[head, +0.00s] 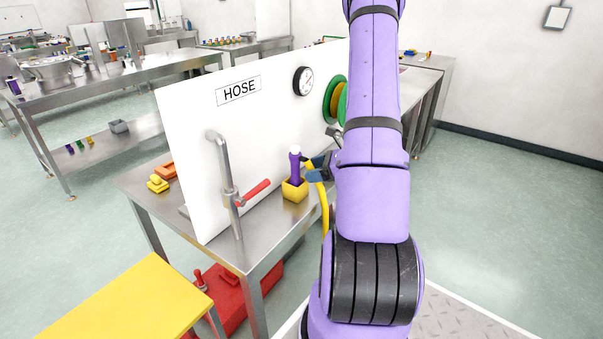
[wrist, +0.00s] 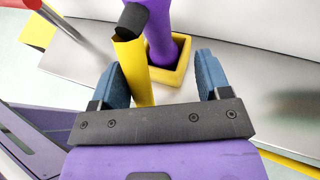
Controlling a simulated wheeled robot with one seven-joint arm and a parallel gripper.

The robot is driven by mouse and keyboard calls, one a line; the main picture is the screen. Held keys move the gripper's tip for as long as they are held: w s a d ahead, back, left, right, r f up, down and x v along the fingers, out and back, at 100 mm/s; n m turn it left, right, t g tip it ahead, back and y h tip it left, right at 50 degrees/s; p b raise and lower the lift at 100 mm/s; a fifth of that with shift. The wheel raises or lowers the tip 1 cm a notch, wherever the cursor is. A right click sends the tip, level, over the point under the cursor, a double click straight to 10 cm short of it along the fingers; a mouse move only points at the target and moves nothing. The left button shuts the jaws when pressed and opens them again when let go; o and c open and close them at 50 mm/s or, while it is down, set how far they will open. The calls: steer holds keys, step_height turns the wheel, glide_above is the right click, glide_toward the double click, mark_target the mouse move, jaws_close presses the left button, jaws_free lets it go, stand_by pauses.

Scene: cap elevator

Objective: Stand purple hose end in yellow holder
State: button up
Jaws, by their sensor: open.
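The purple hose end (head: 296,166) stands about upright in the yellow holder (head: 294,191), a small square cup on the metal table. Its top is white. In the wrist view the purple hose end (wrist: 161,38) goes down inside the rim of the yellow holder (wrist: 181,72). A black collar (wrist: 133,17) joins its upper part to the yellow hose (wrist: 130,62), which hangs down beside the holder. My gripper (wrist: 157,63) is open, its blue fingers apart, with the yellow hose showing between them. In the head view my gripper (head: 318,168) is just right of the hose end.
A grey pipe (head: 224,165) with a red lever (head: 255,192) rises left of the holder. A white panel (head: 200,120) marked HOSE stands behind, with a gauge (head: 303,81) and a green reel (head: 332,97). The metal table (head: 250,245) is bare near its front edge.

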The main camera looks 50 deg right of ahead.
steer(key=shift+v, duration=2.2)
